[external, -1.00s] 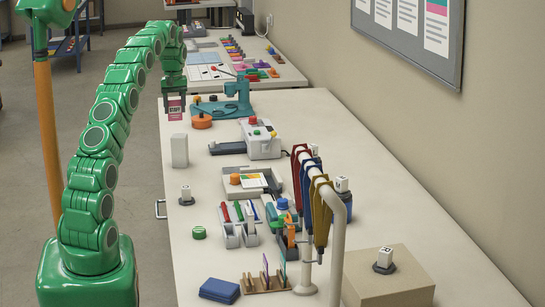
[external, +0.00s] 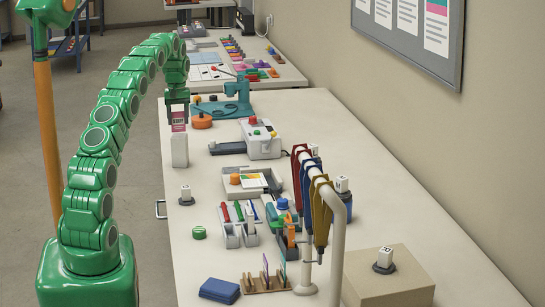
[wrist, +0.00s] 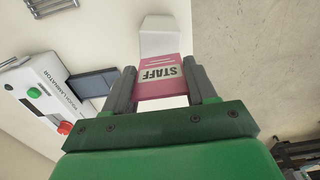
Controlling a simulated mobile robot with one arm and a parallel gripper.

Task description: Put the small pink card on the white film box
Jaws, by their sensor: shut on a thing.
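The small pink card (external: 178,124), marked STAFF, hangs upright from my gripper (external: 178,104), which is shut on it. In the wrist view the card (wrist: 160,74) sits between the two grey fingers of my gripper (wrist: 161,82). The white film box (external: 180,152) stands upright near the table's left edge. The card's lower edge is at the box's top in the external view; I cannot tell whether they touch. In the wrist view the box (wrist: 164,40) shows just beyond the card, partly hidden by it.
The pouch laminator (external: 262,139) stands to the right of the box, with an orange round knob (external: 202,121) and a teal tool (external: 232,106) behind. A tray (external: 232,192) lies in front.

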